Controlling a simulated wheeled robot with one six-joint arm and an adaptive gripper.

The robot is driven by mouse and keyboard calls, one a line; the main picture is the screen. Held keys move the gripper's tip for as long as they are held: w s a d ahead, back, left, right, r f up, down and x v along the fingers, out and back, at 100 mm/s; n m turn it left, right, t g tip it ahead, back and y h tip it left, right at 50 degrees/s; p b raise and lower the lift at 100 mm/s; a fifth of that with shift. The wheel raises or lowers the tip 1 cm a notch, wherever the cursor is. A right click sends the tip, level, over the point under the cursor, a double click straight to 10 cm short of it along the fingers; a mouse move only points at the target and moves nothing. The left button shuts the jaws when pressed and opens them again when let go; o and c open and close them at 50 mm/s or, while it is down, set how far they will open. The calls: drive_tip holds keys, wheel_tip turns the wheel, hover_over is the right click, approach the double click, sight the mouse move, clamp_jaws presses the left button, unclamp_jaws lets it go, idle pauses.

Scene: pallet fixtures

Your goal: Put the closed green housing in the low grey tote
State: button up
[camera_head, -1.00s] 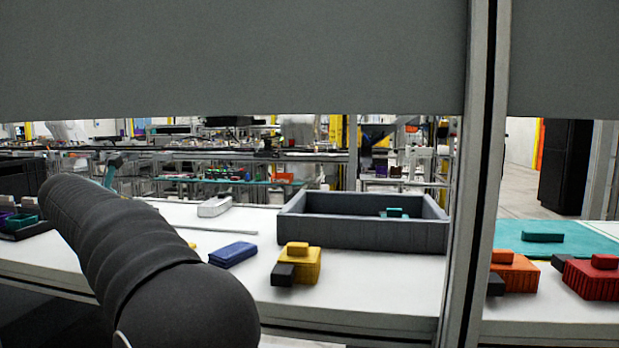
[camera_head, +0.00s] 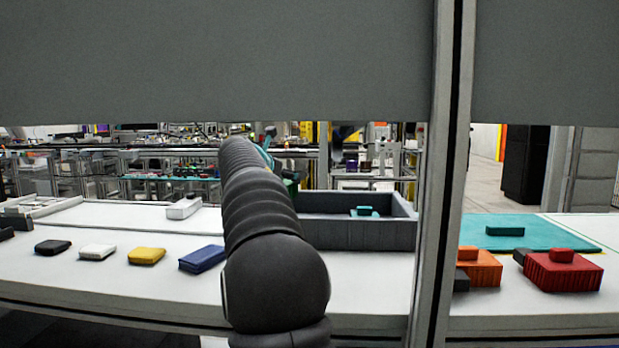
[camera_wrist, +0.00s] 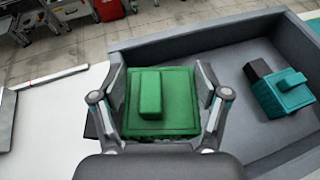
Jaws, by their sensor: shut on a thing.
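The closed green housing (camera_wrist: 178,102) is between the fingers of my gripper (camera_wrist: 160,100) in the wrist view, and the gripper is shut on it. It is a green block with a raised green piece on top. In the wrist view it is over the left part of the low grey tote (camera_wrist: 185,40); its height above the tote is hard to tell. The tote also shows in the head view (camera_head: 370,235), partly behind my arm. In the head view my arm hides most of the gripper and housing. A teal housing (camera_wrist: 282,93) sits inside the tote on the right.
A blue block (camera_head: 202,259), a yellow block (camera_head: 147,256), a white block (camera_head: 98,251) and a black block (camera_head: 53,247) lie on the white table left of my arm. Orange (camera_head: 480,268) and red housings (camera_head: 563,272) stand right of a grey post (camera_head: 440,180).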

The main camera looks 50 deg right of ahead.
drive_tip(key=shift+m+g, duration=0.6)
drive_tip(key=shift+s+d+f, duration=2.05)
drive_tip(key=shift+d+f, duration=0.2)
drive_tip(key=shift+d, duration=0.1)
wheel_tip(320, 180, down, 2)
drive_tip(key=b, duration=0.2)
drive_tip(key=shift+f+b, duration=0.25)
drive_tip(key=shift+b, duration=0.05)
drive_tip(key=shift+f+b, duration=0.35)
drive_tip(key=shift+f, duration=0.25)
drive_tip(key=o, duration=1.4)
